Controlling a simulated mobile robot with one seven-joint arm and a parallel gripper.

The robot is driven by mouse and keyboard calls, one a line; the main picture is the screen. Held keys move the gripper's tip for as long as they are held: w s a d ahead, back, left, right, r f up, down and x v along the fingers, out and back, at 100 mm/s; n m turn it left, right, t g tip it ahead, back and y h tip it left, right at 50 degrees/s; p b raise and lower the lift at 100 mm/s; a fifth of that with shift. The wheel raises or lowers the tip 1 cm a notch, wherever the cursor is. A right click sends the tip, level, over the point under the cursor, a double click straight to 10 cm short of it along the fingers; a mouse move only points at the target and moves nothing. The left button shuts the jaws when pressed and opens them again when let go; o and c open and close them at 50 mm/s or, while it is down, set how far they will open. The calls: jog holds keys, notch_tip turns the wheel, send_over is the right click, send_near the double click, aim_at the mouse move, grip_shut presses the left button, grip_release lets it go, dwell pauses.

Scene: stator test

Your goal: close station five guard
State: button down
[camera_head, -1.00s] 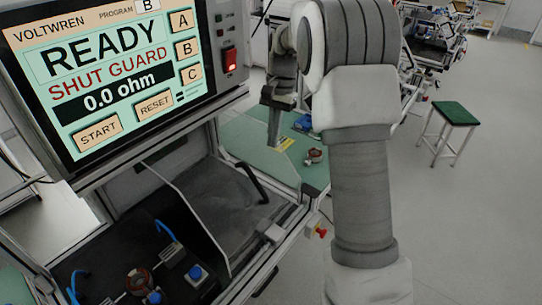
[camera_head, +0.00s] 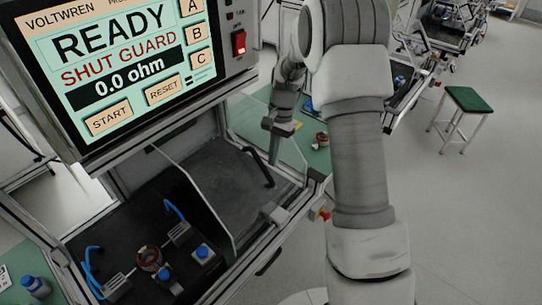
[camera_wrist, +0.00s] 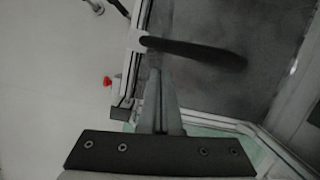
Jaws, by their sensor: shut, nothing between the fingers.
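The station's guard is a dark, see-through panel (camera_head: 232,190) with a black bar handle (camera_head: 258,167). It stands to the right of the test fixture, leaving the stator (camera_head: 149,258) uncovered. The screen (camera_head: 112,62) reads READY, SHUT GUARD and 0.0 ohm. My gripper (camera_head: 274,160) is shut and empty, with its fingers pointing down close by the right side of the handle. In the wrist view the handle (camera_wrist: 195,50) lies just beyond the fingertips (camera_wrist: 158,75). I cannot tell whether they touch.
Blue buttons (camera_head: 202,252) and blue cables (camera_head: 174,211) are on the fixture deck. A red knob (camera_head: 322,215) is on the frame's right side. A green-topped bench (camera_head: 312,158) stands behind the station. A green stool (camera_head: 464,100) stands on open floor at the right.

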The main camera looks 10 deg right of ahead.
jog(key=shift+s+a+r, duration=0.1)
jog(key=shift+s+a, duration=0.4)
jog(key=shift+s, duration=0.05)
jog(key=shift+a, duration=0.1)
jog(key=s+a+b, duration=0.1)
jog(key=s+a, duration=0.9)
jog(key=a, duration=0.4)
jog(key=s+a, duration=1.1)
jog(key=a, duration=0.3)
jog(key=shift+a+b, duration=0.35)
jog(key=shift+a, duration=0.05)
